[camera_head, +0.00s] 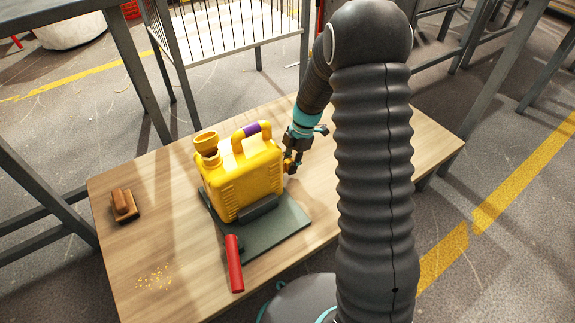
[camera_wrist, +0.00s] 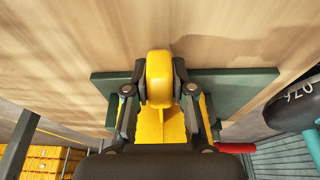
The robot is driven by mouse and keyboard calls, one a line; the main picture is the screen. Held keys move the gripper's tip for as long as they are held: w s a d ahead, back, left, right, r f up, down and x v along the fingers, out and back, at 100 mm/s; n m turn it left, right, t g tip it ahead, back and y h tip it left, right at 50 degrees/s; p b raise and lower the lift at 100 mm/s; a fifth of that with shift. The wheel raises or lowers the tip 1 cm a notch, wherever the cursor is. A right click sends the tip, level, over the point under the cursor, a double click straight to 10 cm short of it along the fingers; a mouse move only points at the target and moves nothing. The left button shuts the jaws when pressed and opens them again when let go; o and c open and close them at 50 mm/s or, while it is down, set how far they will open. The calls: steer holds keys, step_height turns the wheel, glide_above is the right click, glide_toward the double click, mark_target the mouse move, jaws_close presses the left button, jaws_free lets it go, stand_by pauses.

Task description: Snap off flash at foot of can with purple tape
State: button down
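The yellow jerry can (camera_head: 246,183) stands upright on a dark green plate (camera_head: 285,226), with purple tape (camera_head: 252,130) around its handle. A dark block sits against its near foot. My gripper (camera_head: 292,162) is low at the can's right side. In the wrist view my gripper (camera_wrist: 160,80) has its fingertips close against both sides of a rounded yellow tab, the flash (camera_wrist: 160,68), and looks shut on it. Behind the tab, more yellow of the can (camera_wrist: 160,126) shows between the fingers. The join of flash and can is hard to make out.
A red handle (camera_head: 234,263) sticks out from the plate's front left. A brown brush-like block (camera_head: 122,205) lies at the table's left, and yellow bits (camera_head: 155,278) lie near its front. The wooden table (camera_head: 180,245) is otherwise mostly clear. A wire-backed rack (camera_head: 235,32) stands behind.

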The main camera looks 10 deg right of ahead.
steer(key=shift+w+a+f+n+b, duration=0.15)
steer(key=shift+w+n+b, duration=0.15)
steer(key=shift+n+b, duration=0.25)
steer(key=shift+p, duration=0.3)
steer(key=shift+r, duration=0.2)
steer(key=w+d+r+p, duration=0.1)
steer(key=d+r+p, duration=0.1)
steer(key=r, duration=0.3)
steer(key=shift+w+d, duration=0.2)
steer(key=shift+d, duration=0.65)
